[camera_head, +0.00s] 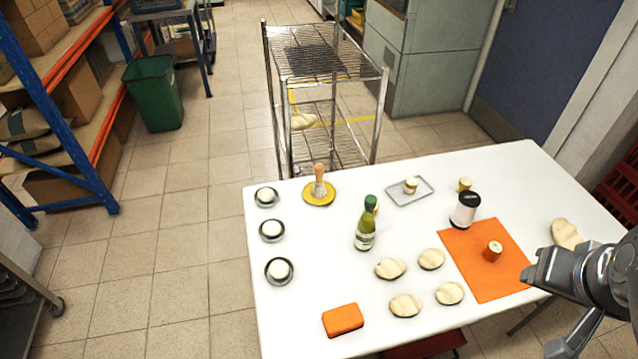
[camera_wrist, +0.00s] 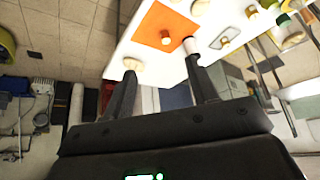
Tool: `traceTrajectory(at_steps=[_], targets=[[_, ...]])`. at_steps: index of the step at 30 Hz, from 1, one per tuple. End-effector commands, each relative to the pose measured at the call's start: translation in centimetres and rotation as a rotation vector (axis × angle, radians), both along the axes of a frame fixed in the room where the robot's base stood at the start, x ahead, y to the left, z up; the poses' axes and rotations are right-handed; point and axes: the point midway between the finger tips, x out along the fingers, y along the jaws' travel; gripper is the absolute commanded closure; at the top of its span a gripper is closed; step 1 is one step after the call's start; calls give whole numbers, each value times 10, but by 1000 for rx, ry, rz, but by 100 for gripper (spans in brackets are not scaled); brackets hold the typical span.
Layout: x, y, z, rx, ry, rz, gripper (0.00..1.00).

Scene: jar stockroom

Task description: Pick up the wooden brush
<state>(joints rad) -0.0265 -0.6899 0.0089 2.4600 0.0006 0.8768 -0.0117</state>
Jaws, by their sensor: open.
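The wooden brush (camera_head: 319,184) stands upright, handle up and bristles down, on a yellow plate (camera_head: 325,200) near the table's far left corner. My gripper (camera_head: 535,277) is at the table's right edge in the head view, far from the brush. In the wrist view its two fingers (camera_wrist: 158,85) are apart with nothing held between them. In that view the fingertips only overlap a pale bun-like item and a white jar in the picture. I cannot make out the brush clearly in the wrist view.
A green bottle (camera_head: 365,232), a white jar with black lid (camera_head: 465,210), several pale buns (camera_head: 405,305), an orange block (camera_head: 343,320) and an orange mat (camera_head: 470,255) lie between. Small round dishes (camera_head: 272,230) line the left edge. A wire rack (camera_head: 325,75) stands behind the table.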

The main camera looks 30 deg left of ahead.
Motion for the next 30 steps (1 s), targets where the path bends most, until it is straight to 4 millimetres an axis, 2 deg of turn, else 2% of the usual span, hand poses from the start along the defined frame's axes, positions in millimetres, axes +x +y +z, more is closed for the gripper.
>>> traceTrajectory(at_steps=[8,16,20,24,30], targets=[[86,58,13,-32,-5,187,47],[164,142,2,-47,-21,381,47],[196,190,-12,-44,-28,472,47],[224,247,-34,-38,-36,570,47],[251,334,-76,-17,-45,704,47]])
